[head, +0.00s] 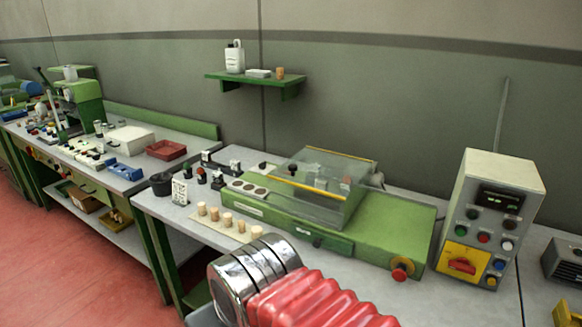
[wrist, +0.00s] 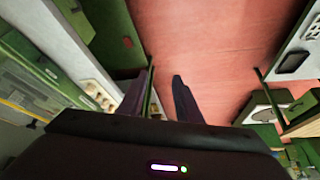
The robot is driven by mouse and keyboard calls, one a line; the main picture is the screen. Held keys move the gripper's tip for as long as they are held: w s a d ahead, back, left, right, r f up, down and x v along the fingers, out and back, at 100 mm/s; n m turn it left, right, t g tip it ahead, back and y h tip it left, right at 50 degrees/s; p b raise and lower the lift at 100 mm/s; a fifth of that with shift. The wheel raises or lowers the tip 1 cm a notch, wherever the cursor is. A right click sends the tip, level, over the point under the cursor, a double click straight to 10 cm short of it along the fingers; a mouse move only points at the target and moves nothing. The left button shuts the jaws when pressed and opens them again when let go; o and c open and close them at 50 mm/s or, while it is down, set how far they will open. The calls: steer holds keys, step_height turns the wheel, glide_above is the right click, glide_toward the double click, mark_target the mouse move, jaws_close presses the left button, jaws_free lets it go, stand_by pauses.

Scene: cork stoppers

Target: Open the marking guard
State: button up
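The marking guard (head: 322,200) is a clear cover with a yellow bar along its front. It sits lowered over the bed of the green marking machine (head: 385,235) on the bench. Part of the machine shows at the left edge of the wrist view (wrist: 30,70), with a yellow strip there. My gripper (wrist: 164,74) shows in the wrist view with its two dark fingers apart and nothing between them. It points at the red floor and the bench's side, away from the guard. The gripper is not visible in the head view.
Several corks (head: 227,220) stand on a strip before the machine. A control box (head: 490,215) with buttons and a yellow-red switch stands to its right. A black cup (head: 161,184) is at the bench's left end. A green shelf (head: 262,80) hangs above. Red floor (head: 60,260) is open at left.

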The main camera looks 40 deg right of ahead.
steer(key=shift+o, duration=0.2)
steer(key=shift+o, duration=1.3)
steer(key=shift+w+d, duration=0.25)
steer(key=shift+w, duration=0.15)
steer(key=m+t+h, duration=0.5)
steer(key=t+h, duration=0.3)
steer(key=t, duration=0.3)
glide_toward(294, 169)
steer(key=s, duration=0.2)
steer(key=shift+s+a+r, duration=0.1)
steer(key=shift+a+r, duration=0.15)
steer(key=shift+a, duration=0.2)
steer(key=x, duration=1.3)
steer(key=shift+w+d+f, duration=0.15)
steer(key=shift+w+f, duration=0.1)
steer(key=shift+w, duration=0.15)
